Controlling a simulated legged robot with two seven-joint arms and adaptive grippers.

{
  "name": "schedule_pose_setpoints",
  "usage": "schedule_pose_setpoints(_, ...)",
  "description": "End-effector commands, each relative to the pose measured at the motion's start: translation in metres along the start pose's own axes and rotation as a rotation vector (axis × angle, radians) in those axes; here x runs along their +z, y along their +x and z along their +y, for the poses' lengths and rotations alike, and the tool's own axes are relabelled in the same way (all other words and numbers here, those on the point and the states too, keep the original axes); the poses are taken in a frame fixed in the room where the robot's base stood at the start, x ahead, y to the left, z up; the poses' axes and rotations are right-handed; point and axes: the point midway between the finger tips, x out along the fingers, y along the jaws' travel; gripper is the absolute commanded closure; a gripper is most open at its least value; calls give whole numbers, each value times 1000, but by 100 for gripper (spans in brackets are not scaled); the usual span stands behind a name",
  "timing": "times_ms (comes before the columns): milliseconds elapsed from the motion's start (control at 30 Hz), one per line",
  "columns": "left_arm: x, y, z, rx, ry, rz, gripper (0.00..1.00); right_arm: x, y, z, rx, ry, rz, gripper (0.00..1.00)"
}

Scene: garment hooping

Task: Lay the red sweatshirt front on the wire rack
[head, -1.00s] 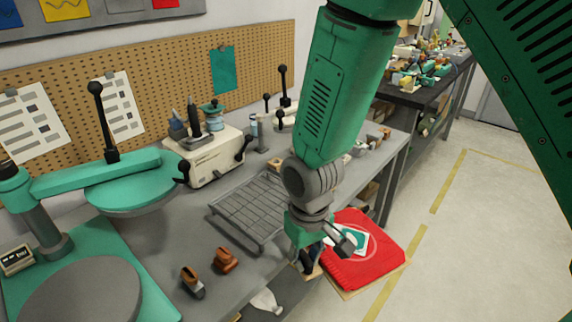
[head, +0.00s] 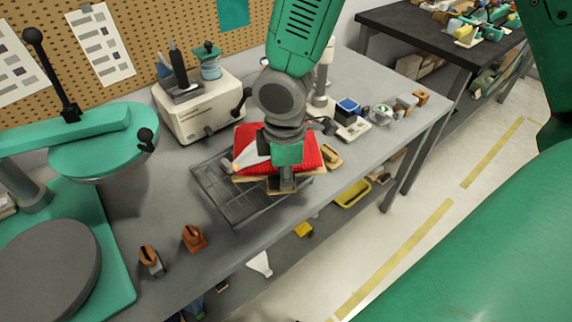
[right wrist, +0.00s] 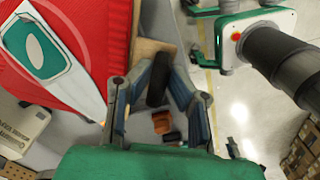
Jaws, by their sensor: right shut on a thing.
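The red sweatshirt front (head: 311,152) lies flat on a wooden board (head: 248,179), over the right part of the wire rack (head: 215,192) in the head view. Whether the board touches the rack is hidden. My right gripper (head: 286,183) is shut at the near edge of the board and covers the middle of the red cloth. In the right wrist view the red cloth (right wrist: 75,20) fills the upper left, with a white and green patch on it, and the board (right wrist: 150,55) shows beside my fingers. My left gripper is not in view.
A cream machine (head: 198,105) stands behind the rack. A green press with round plates (head: 103,150) is at the left. Two small orange-topped tools (head: 194,239) stand in front of the rack. Small boxes and a tool (head: 352,128) lie to the right.

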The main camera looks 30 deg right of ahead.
Motion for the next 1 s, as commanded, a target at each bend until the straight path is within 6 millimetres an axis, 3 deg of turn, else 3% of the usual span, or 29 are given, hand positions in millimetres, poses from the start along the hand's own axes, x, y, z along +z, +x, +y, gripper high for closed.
schedule_pose_setpoints(100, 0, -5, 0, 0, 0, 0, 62, 2, -7, 2, 10, -260, 13, 100)
schedule_pose_setpoints(300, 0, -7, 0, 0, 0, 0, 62, 4, -12, 4, 26, -519, 21, 100)
schedule_pose_setpoints(867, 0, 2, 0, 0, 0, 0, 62, 5, -10, 3, 71, -560, 27, 100)
schedule_pose_setpoints(1000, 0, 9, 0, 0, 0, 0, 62, 5, 3, 3, 66, -559, 30, 100)
